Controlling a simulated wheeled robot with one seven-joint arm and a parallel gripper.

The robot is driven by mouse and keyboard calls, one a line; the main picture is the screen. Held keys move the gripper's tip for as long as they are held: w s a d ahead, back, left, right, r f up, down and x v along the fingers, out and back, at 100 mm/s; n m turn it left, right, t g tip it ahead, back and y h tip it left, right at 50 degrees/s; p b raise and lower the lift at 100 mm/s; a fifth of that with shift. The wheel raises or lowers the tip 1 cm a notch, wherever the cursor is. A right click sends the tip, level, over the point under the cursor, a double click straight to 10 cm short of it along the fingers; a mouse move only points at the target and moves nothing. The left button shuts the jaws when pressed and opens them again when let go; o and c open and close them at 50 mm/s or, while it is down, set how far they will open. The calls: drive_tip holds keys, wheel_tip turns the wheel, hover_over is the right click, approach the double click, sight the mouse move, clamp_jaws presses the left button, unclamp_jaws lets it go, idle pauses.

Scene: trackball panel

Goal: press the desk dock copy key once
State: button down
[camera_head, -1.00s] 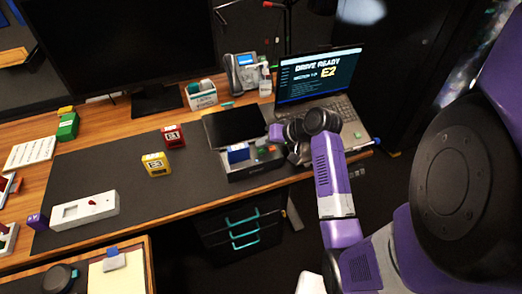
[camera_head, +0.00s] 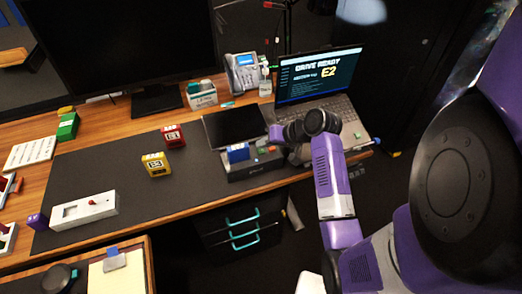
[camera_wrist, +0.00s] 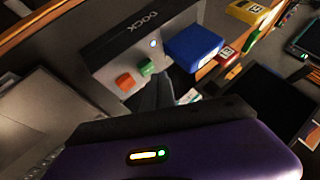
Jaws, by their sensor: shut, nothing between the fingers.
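The desk dock (camera_head: 240,174) is a dark box at the right of the desk mat; its grey top with the word DOCK shows in the wrist view (camera_wrist: 112,55). On it are an orange-red key (camera_wrist: 126,82), a green key (camera_wrist: 147,67), a small lit spot (camera_wrist: 153,43) and a blue block (camera_wrist: 193,47). I cannot read a copy label on either key. My gripper (camera_wrist: 160,85) is shut and empty, its dark fingers just below the green key in the wrist view. Contact cannot be told. In the head view the fingertips are hidden by my wrist.
An open laptop (camera_head: 345,112) stands right of the dock, close to my wrist. A dark tablet (camera_head: 235,127) lies behind the dock. Yellow (camera_head: 155,165) and red (camera_head: 173,137) blocks stand to the left. The mat's middle (camera_head: 105,165) is clear.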

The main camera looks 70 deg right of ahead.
sight(264, 151)
drive_tip(key=shift+f, duration=0.65)
idle(0.8)
drive_tip(key=shift+r, duration=0.15)
drive_tip(key=shift+r+p, duration=0.7)
drive_tip(key=shift+p, duration=0.15)
drive_tip(key=shift+r, duration=0.15)
wheel_tip(264, 151, up, 5)
drive_tip(key=p, duration=0.5)
idle(0.6)
